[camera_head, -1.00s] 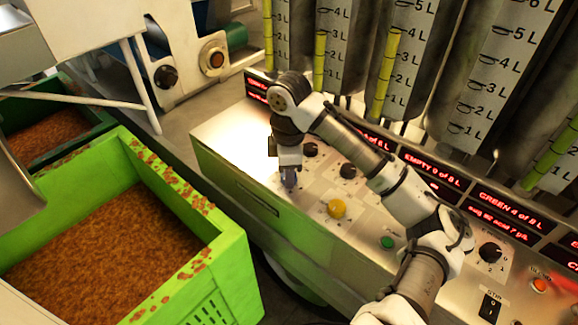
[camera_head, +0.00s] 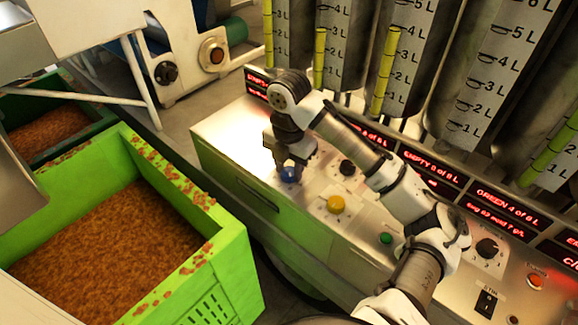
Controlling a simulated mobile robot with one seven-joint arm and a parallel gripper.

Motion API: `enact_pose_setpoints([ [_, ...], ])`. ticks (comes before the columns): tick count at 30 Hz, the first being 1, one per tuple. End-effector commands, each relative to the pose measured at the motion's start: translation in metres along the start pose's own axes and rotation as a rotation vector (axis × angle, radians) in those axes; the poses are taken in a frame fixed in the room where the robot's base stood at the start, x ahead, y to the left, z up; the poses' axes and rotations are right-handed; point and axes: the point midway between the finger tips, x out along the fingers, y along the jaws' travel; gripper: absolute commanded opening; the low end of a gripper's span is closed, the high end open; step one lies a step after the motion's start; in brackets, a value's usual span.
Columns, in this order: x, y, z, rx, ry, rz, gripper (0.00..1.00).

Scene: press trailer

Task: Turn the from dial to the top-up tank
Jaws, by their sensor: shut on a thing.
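My gripper (camera_head: 294,160) points down over the left part of the steel control panel (camera_head: 228,128). It is shut on a small dial, which the gripper itself hides in the head view; I take it to be the from dial. A second black dial (camera_head: 347,167) stands just to the right of the gripper, free of it. A blue button (camera_head: 289,174) shows just in front of the fingers. The small labels are too small to read, so I cannot tell where the dial points.
A yellow button (camera_head: 336,204) and a green button (camera_head: 386,238) lie nearby on the panel. Red displays (camera_head: 431,168) and upright graduated tanks (camera_head: 408,65) line the back. A green crate of brown mash (camera_head: 238,268) stands at the left.

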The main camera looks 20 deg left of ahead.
Motion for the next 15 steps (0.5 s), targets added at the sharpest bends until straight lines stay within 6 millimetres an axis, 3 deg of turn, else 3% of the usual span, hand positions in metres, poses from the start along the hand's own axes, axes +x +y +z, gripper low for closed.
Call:
enact_pose_setpoints([
  [15,-0.0003,0.0004,0.0003,-0.453,-0.001,0.002,0.13],
])
